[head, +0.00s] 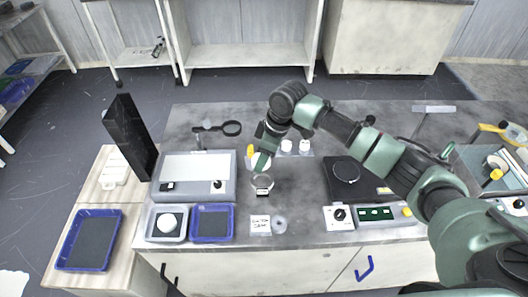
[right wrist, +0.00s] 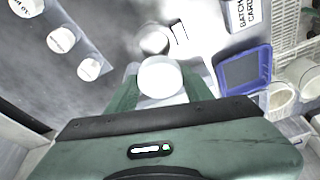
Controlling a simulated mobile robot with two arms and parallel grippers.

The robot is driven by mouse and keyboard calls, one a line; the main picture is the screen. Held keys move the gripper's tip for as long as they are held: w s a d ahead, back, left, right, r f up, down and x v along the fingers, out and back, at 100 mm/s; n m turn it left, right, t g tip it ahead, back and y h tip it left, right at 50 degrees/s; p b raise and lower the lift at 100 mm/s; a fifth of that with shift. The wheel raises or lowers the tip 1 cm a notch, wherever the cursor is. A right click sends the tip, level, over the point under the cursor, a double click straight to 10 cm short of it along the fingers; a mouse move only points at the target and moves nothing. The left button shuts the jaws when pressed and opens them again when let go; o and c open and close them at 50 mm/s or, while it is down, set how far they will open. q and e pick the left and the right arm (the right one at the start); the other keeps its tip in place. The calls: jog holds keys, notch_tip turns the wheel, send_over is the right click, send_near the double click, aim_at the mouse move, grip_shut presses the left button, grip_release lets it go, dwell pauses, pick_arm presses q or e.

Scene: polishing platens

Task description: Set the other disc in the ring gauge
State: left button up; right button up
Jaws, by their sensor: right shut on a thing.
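My right gripper (head: 262,166) reaches down to the middle of the bench. In the right wrist view its fingers (right wrist: 160,88) are shut on a pale round disc (right wrist: 160,77). A grey round piece (right wrist: 154,40) shows just beyond the held disc in the wrist view; I cannot tell whether the two touch. Another white round piece (head: 168,221) lies in a grey tray at the left. My left gripper is not in view.
White labelled cups (head: 304,146) stand behind the gripper. A tall black panel (head: 130,135) stands left.

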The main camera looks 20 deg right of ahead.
jog(key=shift+w+d+f+n, duration=0.1)
jog(key=shift+f+n, duration=0.15)
jog(key=shift+f, duration=0.1)
jog(key=shift+w+d+f+n, duration=0.1)
jog(key=shift+f+n, duration=0.15)
jog(key=shift+f, duration=0.3)
jog(key=shift+f+b, duration=0.7)
jog(key=shift+b, duration=0.15)
notch_tip(320, 180, down, 2)
jog(key=b, duration=0.3)
jog(key=shift+f, duration=0.2)
jog(key=shift+f, duration=0.95)
jog(key=shift+f+p, duration=0.3)
jog(key=shift+f, duration=0.15)
dwell(1.0)
jog(key=o, duration=1.5)
jog(key=shift+o, duration=0.2)
